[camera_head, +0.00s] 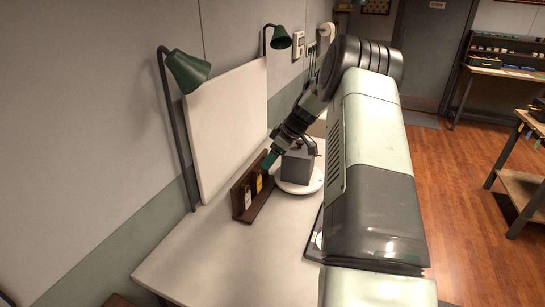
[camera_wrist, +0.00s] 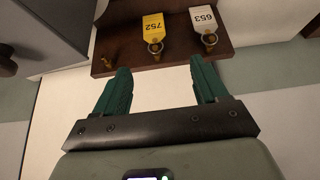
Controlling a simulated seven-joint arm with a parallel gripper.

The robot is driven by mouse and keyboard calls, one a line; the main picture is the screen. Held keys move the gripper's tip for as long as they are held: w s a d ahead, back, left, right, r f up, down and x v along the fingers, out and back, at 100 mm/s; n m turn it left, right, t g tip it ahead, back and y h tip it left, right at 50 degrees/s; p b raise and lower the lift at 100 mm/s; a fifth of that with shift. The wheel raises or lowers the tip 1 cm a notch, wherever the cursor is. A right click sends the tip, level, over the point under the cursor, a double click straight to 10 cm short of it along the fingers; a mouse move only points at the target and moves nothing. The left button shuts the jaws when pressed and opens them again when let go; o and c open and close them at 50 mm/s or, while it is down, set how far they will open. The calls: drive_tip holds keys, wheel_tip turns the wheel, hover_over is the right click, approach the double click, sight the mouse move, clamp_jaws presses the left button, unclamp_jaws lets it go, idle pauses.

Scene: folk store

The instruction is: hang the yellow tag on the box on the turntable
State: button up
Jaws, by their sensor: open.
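The yellow tag (camera_wrist: 153,27), marked 752, hangs by its ring on the middle brass hook of a dark brown rack (camera_wrist: 125,28). It also shows small in the head view (camera_head: 259,183). My gripper (camera_wrist: 160,65) is open and empty, its green fingers pointing at the rack, with the yellow tag's ring ahead of the gap. It seems apart from the tag. In the head view my gripper (camera_head: 268,161) is above the rack's far end. The grey box (camera_head: 297,169) stands on the round white turntable (camera_head: 300,188), right of the rack.
A white tag (camera_wrist: 204,18), marked 653, hangs beside the yellow one. A bare brass hook (camera_wrist: 108,62) is left of it in the wrist view. A white board (camera_head: 228,125) and green lamps (camera_head: 187,72) stand along the wall. The near part of the table (camera_head: 205,255) is clear.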

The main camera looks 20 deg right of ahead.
sight(259, 178)
drive_tip(key=x, duration=0.7)
drive_tip(key=d+x, duration=0.1)
drive_tip(key=x, duration=0.3)
drive_tip(key=shift+w+f, duration=0.2)
drive_tip(key=shift+f, duration=0.15)
drive_tip(key=c, duration=1.1)
